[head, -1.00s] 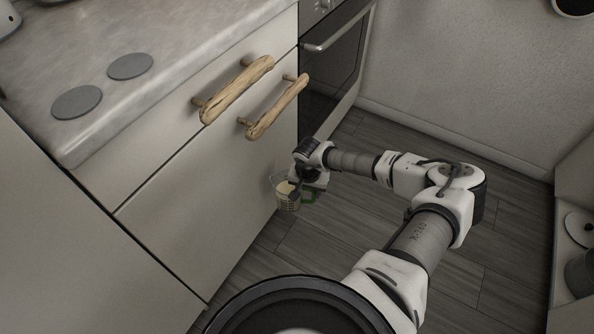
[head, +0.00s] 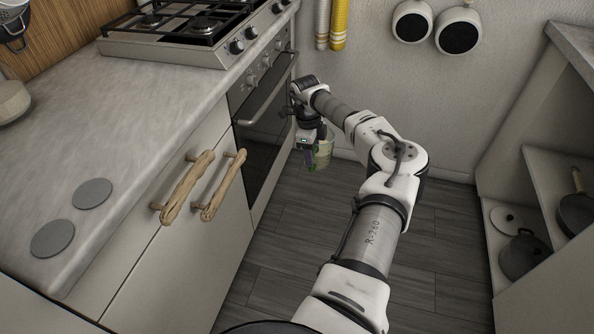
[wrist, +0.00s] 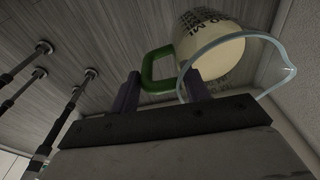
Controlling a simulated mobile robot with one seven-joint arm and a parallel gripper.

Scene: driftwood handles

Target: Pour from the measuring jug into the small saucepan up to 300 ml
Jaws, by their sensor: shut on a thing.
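My gripper (head: 308,158) is shut on the green handle of the clear measuring jug (head: 325,153), in front of the oven. In the wrist view the fingers (wrist: 164,90) close around the handle, and the clear jug (wrist: 272,78) shows its spout at the right. The jug holds something cream-coloured, and dark print is on its side. The fill level cannot be read. I cannot make out which vessel is the small saucepan. A pale pot (head: 12,101) is cut off at the left edge on the counter, and a dark pot (head: 522,257) stands on the right shelf.
The stovetop (head: 190,35) with black grates is beyond the counter (head: 120,120). A dark pan (head: 578,215) and a white lid (head: 506,220) are on the right shelves. The floor between is clear.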

